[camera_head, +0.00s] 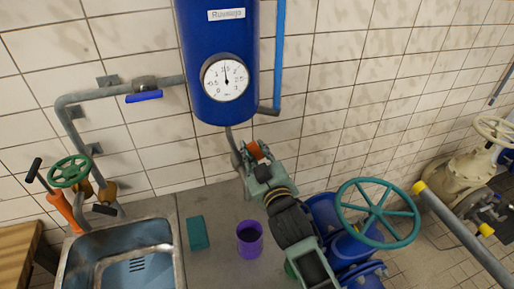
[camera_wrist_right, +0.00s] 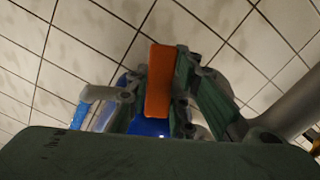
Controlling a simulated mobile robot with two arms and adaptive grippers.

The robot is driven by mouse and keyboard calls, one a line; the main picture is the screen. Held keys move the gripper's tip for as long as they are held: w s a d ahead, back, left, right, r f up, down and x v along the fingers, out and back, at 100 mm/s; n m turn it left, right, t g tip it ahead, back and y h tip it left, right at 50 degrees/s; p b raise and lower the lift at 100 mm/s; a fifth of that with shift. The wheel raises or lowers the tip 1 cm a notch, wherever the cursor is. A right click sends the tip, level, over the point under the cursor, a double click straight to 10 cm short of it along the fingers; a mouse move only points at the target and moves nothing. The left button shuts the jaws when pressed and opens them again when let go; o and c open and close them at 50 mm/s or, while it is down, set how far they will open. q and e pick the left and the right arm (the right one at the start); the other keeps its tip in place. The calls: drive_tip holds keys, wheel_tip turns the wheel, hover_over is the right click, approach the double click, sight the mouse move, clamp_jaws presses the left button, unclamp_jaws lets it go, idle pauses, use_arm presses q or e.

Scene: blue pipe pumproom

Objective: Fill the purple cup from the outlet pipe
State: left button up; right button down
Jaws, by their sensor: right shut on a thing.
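The purple cup (camera_head: 249,241) stands upright on the grey counter, its open top facing up; I cannot tell whether anything is inside. A thin grey outlet pipe (camera_head: 232,142) comes down from the bottom of the blue tank (camera_head: 217,60), and its lower end is partly hidden by my right gripper. My right gripper (camera_head: 256,158) is above and behind the cup, shut on an orange handle (camera_head: 253,150) beside this pipe. In the wrist view the orange handle (camera_wrist_right: 159,80) stands between the fingers. My left gripper is not in view.
A teal block (camera_head: 197,233) lies left of the cup, beside a metal sink (camera_head: 125,255). A green handwheel (camera_head: 70,171) is at the left. A large teal handwheel (camera_head: 377,212) and blue pipes are right of my arm. A gauge (camera_head: 225,78) is on the tank.

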drive_tip(key=shift+r+g+h+p, duration=0.3)
drive_tip(key=shift+r+g+p, duration=0.15)
drive_tip(key=shift+p, duration=0.15)
drive_tip(key=shift+f+m+h, duration=0.3)
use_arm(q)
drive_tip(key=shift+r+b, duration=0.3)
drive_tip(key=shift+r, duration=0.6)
use_arm(e)
drive_tip(key=shift+f+g, duration=0.15)
drive_tip(key=shift+g, duration=0.3)
drive_tip(key=c, duration=1.8)
unclamp_jaws()
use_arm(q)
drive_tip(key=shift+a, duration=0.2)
use_arm(e)
drive_tip(key=shift+s, duration=0.15)
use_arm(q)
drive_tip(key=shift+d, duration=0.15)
use_arm(e)
drive_tip(key=v, duration=1.2)
drive_tip(key=shift+a, duration=0.15)
